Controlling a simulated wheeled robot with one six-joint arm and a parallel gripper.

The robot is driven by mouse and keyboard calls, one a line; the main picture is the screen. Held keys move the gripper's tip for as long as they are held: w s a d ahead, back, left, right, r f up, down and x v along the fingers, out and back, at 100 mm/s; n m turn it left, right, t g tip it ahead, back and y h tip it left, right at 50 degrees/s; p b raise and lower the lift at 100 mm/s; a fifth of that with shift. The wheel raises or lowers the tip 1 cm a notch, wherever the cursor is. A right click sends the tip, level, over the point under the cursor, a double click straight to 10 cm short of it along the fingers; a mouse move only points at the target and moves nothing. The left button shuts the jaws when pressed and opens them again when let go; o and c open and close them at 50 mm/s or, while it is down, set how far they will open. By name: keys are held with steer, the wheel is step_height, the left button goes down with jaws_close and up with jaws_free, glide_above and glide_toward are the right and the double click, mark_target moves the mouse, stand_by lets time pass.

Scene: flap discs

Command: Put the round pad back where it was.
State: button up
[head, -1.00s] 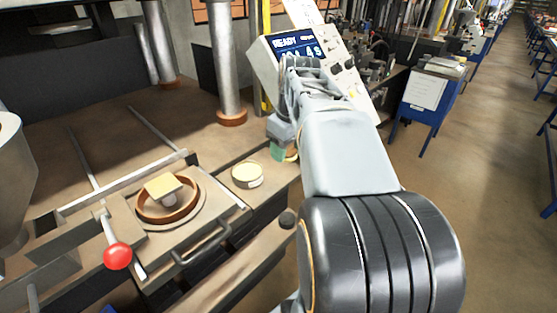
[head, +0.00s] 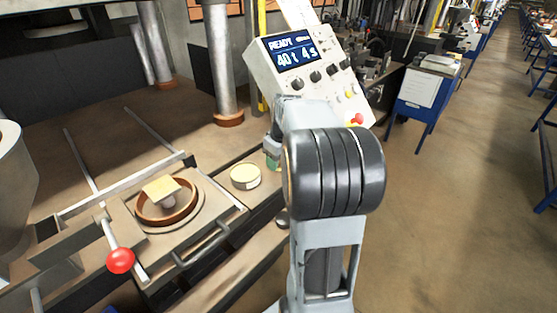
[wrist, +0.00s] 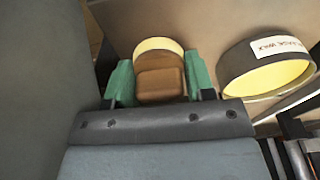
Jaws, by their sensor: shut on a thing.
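My gripper (wrist: 160,74), with green fingers, is shut on a brown block-like piece. A cream round face, the round pad (wrist: 158,44), shows just beyond that piece in the wrist view; the two look like one held thing. In the head view my arm hides the pad, and only a little green of the gripper (head: 272,160) shows, just right of the open tin. The round tin of wax (wrist: 266,72), cream inside with a lettered label, is right of the held pad in the wrist view. The same tin (head: 245,176) stands on the bench in the head view.
A brown ring (head: 150,216) with a square yellowish piece (head: 162,189) over it sits on the sliding plate. A red-knobbed lever (head: 120,260) and steel column (head: 221,60) stand nearby. A control box (head: 310,72) is behind my arm. Bench between tin and ring plate is narrow.

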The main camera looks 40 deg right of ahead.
steer(key=shift+f, duration=0.3)
steer(key=o, duration=0.8)
steer(key=shift+r, duration=0.1)
steer(key=r, duration=0.4)
steer(key=s+r, duration=0.1)
steer(key=r, duration=0.7)
steer(key=shift+s+d, duration=0.15)
steer(key=shift+s, duration=0.25)
